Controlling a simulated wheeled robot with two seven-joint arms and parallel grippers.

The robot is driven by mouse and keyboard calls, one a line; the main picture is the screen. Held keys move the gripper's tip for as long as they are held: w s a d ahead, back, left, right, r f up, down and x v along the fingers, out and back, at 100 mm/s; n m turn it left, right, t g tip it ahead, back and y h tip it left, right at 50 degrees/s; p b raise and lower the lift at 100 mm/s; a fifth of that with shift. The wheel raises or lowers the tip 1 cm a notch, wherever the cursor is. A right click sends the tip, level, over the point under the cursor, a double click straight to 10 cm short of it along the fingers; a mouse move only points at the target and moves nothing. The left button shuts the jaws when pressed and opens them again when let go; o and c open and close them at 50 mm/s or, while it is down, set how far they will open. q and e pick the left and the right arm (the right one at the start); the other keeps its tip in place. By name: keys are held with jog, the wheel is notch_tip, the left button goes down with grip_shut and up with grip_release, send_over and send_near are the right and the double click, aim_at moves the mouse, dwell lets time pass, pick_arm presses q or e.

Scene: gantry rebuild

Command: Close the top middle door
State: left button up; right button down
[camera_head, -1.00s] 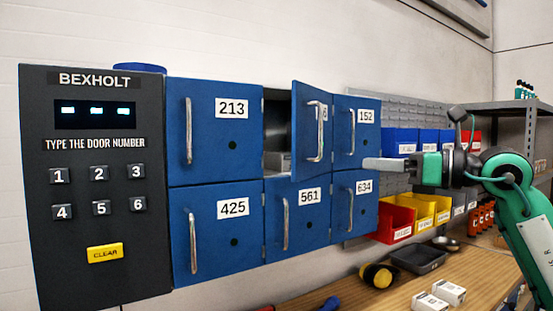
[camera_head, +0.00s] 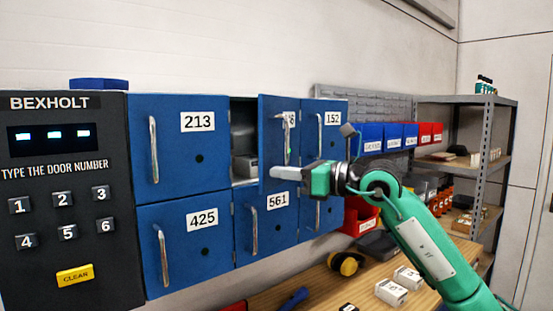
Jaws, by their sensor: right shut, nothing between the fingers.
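The top middle door (camera_head: 268,125) of the blue locker stands ajar in the head view. It is angled out from the locker front, and a gap on its left shows the grey inside of the compartment (camera_head: 243,140). Its metal handle (camera_head: 285,138) and part of its number label show. My right gripper (camera_head: 274,173) is shut and empty. Its pale fingers point left and overlap the lower part of the door in the picture. I cannot tell whether they touch it. My left gripper is not in view.
The other locker doors, such as 213 (camera_head: 180,155) and 425 (camera_head: 190,250), look shut. A dark keypad panel (camera_head: 60,140) stands at the left. A wooden bench (camera_head: 345,292) with small boxes (camera_head: 391,292) lies below. Bins (camera_head: 372,132) and a shelf (camera_head: 470,100) are at the right.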

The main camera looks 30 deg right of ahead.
jog(key=shift+p+x, duration=0.35)
jog(key=shift+x, duration=0.5)
jog(key=shift+w+a, duration=0.1)
jog(key=p+x, duration=0.1)
jog(key=x, duration=0.6)
jog(key=shift+w, duration=0.35)
jog(key=shift+s, duration=0.1)
